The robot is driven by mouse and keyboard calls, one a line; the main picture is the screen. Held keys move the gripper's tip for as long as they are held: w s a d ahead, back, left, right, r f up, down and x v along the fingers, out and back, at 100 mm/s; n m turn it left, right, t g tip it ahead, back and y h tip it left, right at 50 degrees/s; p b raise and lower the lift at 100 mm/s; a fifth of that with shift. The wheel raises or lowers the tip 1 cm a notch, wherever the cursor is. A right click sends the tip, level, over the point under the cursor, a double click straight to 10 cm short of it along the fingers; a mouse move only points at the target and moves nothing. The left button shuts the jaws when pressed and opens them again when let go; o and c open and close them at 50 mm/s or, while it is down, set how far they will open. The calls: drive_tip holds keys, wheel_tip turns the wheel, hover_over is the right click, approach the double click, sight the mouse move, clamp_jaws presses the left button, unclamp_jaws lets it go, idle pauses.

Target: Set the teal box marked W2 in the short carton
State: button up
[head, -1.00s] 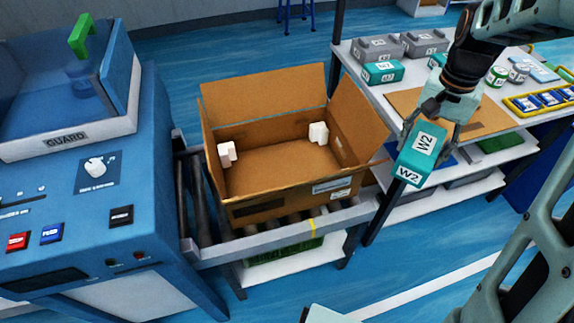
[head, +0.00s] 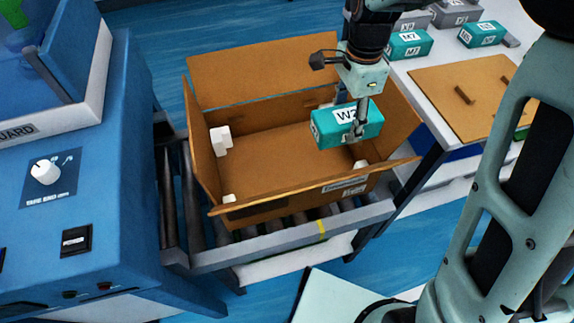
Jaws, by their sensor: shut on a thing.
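The teal box marked W2 (head: 330,130) is held by my gripper (head: 352,115), which is shut on it. The box hangs over the right part of the short carton's opening, tilted a little in the picture. The short carton (head: 262,72) is brown cardboard with its flaps open, standing on a roller conveyor. White foam corner pieces (head: 220,140) show inside, and the rest of its visible floor is bare. I cannot tell exactly how far the box is above the carton floor.
A blue machine (head: 75,180) stands to the left of the conveyor (head: 290,235). On the right, a white table holds a brown board (head: 470,90) and other boxes, including a teal M7 box (head: 408,45). The carton's raised flaps surround the opening.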

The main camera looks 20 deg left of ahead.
wheel_tip(320, 180, down, 10)
drive_tip(key=b, duration=1.2)
hover_over(288, 165)
drive_tip(key=f, duration=0.9)
drive_tip(key=shift+d, duration=0.35)
drive_tip(key=shift+a+f, duration=0.15)
drive_tip(key=shift+f, duration=0.1)
drive_tip(key=shift+a+f+b, duration=0.15)
drive_tip(key=shift+f+b, duration=0.1)
drive_tip(key=shift+f, duration=0.65)
drive_tip(key=shift+a+f+b, duration=0.15)
drive_tip(key=shift+f+b, duration=0.1)
drive_tip(key=shift+f, duration=0.65)
drive_tip(key=shift+f, duration=0.2)
drive_tip(key=o, duration=1.4)
